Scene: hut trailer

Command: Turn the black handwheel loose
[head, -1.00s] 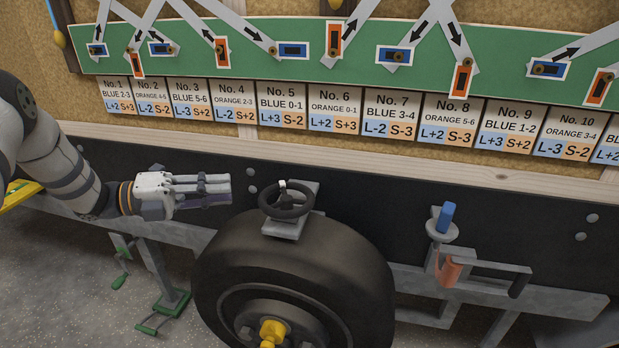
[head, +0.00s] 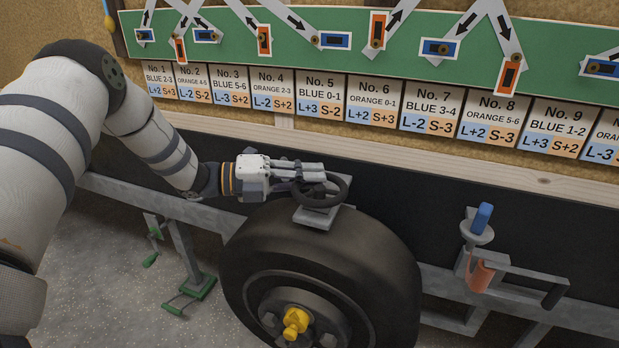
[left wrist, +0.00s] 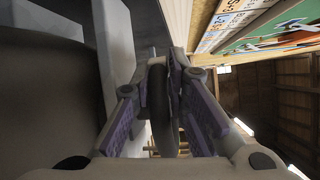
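The black handwheel (head: 334,193) sits on a grey bracket above the tire in the head view. Its rim (left wrist: 160,100) also shows edge-on in the left wrist view. My left gripper (head: 318,178) reaches it from the left, and its fingers overlap the wheel's left and middle part. In the left wrist view, the fingers of my left gripper (left wrist: 167,75) stand on both sides of the rim, with gaps beside it. It looks open around the rim; contact at the fingertips is unclear. My right gripper is out of view.
The large black tire (head: 325,255) with a yellow hub stands below the handwheel. A blue-handled part (head: 482,218) and an orange grip (head: 481,277) are on the frame at right. A black panel and wooden ledge run behind. A green board hangs above.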

